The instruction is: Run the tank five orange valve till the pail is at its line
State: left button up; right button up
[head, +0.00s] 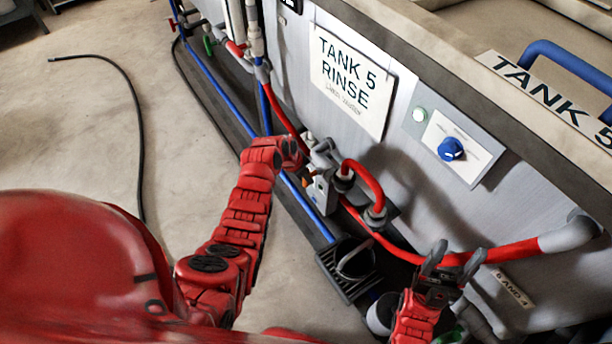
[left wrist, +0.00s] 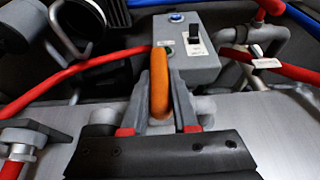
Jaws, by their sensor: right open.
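The orange valve handle (left wrist: 159,84) stands between the fingers of my left gripper (left wrist: 161,88) in the left wrist view, with a finger pressed close on each side. My right gripper (head: 455,262) is open and empty in front of a red pipe.
The wall carries a TANK 5 RINSE sign (head: 350,82) and a panel with a blue knob (head: 451,149). A grey switch box (left wrist: 188,48) sits just beyond the orange handle. Red pipes (head: 400,250) run low along the wall. A black hose (head: 130,90) lies on open floor.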

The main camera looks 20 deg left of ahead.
pick_arm(q)
grip_shut()
jog(key=shift+w+a+f+h+b, duration=0.1)
jog(key=shift+a+f+h+b, duration=0.15)
jog(key=shift+b, duration=0.55)
jog(key=g+h+b, duration=0.2)
jog(key=b, duration=0.6)
jog(key=n+g+h+b, duration=0.1)
jog(key=h+b, duration=0.1)
jog(key=b, duration=0.7)
jog(key=shift+w+f+g+h, duration=0.15)
jog(key=shift+g+h, duration=0.1)
jog(key=shift+g, duration=0.15)
jog(key=shift+r+b, duration=0.25)
jog(key=shift+b, duration=0.9)
jog(key=shift+h, duration=0.3)
jog(key=o, duration=0.8)
grip_release()
